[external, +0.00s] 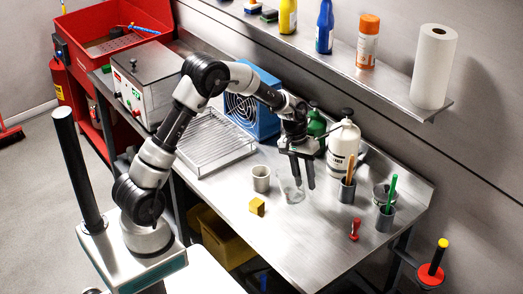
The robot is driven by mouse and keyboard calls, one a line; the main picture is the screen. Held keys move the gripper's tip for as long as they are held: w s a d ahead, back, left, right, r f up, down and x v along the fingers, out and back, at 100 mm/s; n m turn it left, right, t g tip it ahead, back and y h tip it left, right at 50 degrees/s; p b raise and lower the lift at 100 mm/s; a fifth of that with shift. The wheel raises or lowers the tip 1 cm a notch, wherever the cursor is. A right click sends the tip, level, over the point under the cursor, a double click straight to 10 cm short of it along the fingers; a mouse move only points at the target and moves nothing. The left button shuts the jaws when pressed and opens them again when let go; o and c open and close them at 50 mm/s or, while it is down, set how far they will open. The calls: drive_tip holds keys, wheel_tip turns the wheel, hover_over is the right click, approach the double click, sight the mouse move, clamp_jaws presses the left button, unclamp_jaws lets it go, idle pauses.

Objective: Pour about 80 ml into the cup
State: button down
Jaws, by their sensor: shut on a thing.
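A small pale grey cup (261,179) stands upright on the steel bench, left of my gripper. My gripper (304,184) points down and is shut on a clear glass beaker (290,190). The beaker is upright or nearly so, at or just above the bench top. I cannot tell whether it touches the bench or how much liquid is in it. The fingers hide part of its right side. The cup and beaker are a short way apart, and the inside of the cup is too small to read.
A yellow block (257,207) lies in front of the cup. A wire rack (213,143) is behind left. A white bottle (342,147) and a green bottle (317,128) stand behind my gripper. Pen holders (385,219) and a red item (354,230) are right.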

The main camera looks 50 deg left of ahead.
drive_tip(key=shift+w+d+f+y+p, duration=0.1)
drive_tip(key=shift+d+y+p, duration=0.2)
drive_tip(key=shift+d, duration=0.1)
drive_tip(key=shift+w+d+f+y+p, duration=0.1)
drive_tip(key=shift+d+y+p, duration=0.1)
drive_tip(key=shift+d+p, duration=0.15)
drive_tip(key=shift+w+d+f+g+y+p, duration=0.1)
drive_tip(key=shift+d+f+g+y+p, duration=0.1)
drive_tip(key=shift+d+f+y, duration=0.25)
drive_tip(key=shift+w+d+f+g+y+p, duration=0.15)
drive_tip(key=shift+d+f+g+y, duration=0.1)
drive_tip(key=shift+f+y, duration=0.35)
drive_tip(key=shift+r, duration=0.1)
